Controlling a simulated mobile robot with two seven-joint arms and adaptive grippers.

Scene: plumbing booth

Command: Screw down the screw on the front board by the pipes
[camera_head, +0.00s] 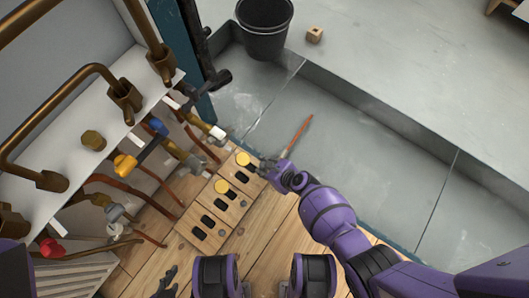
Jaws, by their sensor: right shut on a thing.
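The front board (236,205) is light wood with yellow round knobs (243,159) and black slots. It lies beside the pipes, and the screw is too small to make out for sure. My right gripper (272,168) is at the board's far right corner, close to the upper yellow knob. It is shut on a thin tool with an orange-red shaft (300,131), which slants up and right over the grey floor. The gripped part is mostly hidden by the fingers. Dark fingers of my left gripper (165,283) show at the bottom edge, low over the planks; their opening is unclear.
Brass and copper pipes (60,103) and valves with blue (155,127), yellow (125,164) and red (52,248) handles crowd the left. A black bucket (264,27) and a small wooden block (314,35) stand at the back. The grey floor on the right is mostly clear.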

